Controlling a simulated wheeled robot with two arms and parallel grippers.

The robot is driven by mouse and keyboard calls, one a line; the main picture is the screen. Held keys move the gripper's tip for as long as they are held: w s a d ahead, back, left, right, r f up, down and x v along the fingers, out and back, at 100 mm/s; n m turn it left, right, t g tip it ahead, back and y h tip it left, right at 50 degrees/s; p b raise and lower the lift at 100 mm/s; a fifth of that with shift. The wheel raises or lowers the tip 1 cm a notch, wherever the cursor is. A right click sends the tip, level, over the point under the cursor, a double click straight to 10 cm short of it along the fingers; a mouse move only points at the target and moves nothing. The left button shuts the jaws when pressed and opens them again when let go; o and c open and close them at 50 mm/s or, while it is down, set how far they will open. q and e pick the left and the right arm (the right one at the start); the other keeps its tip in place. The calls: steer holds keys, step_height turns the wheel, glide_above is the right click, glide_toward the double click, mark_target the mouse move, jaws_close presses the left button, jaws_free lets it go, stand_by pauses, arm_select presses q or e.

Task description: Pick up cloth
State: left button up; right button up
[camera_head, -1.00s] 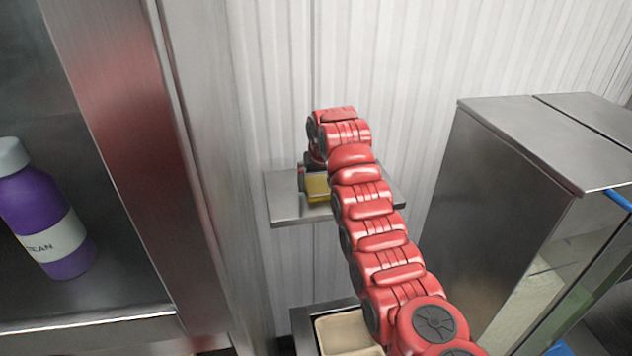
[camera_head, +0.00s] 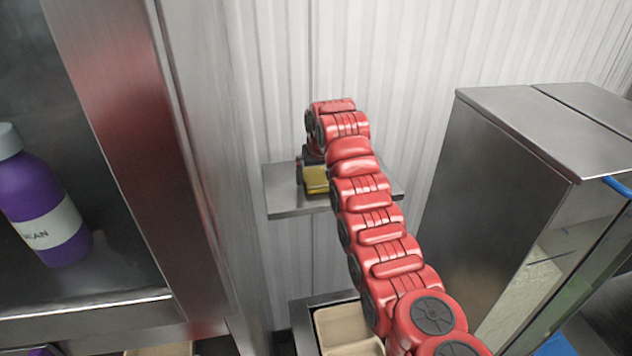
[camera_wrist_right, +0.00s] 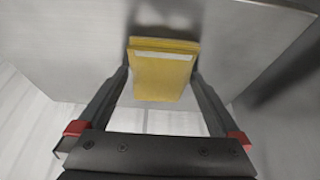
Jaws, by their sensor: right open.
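A yellow folded cloth (camera_head: 317,181) with a pale stripe lies on a small metal wall shelf (camera_head: 287,203). It also shows in the right wrist view (camera_wrist_right: 162,78), between the two fingers. My right gripper (camera_head: 314,170) is at the shelf by the cloth, partly hidden behind my red right arm in the head view. In the right wrist view the gripper (camera_wrist_right: 162,70) is open, with one finger on each side of the cloth. I cannot tell whether the fingers touch it. My left gripper is not in view.
A steel cabinet (camera_head: 500,190) stands to the right. At the left, a steel frame (camera_head: 125,130) borders a compartment holding a purple bottle (camera_head: 45,210). Beige containers (camera_head: 345,328) sit low in front, below the shelf. A white ribbed wall (camera_head: 420,70) is behind.

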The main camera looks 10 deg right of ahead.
steer(key=shift+f, duration=0.1)
steer(key=c, duration=1.1)
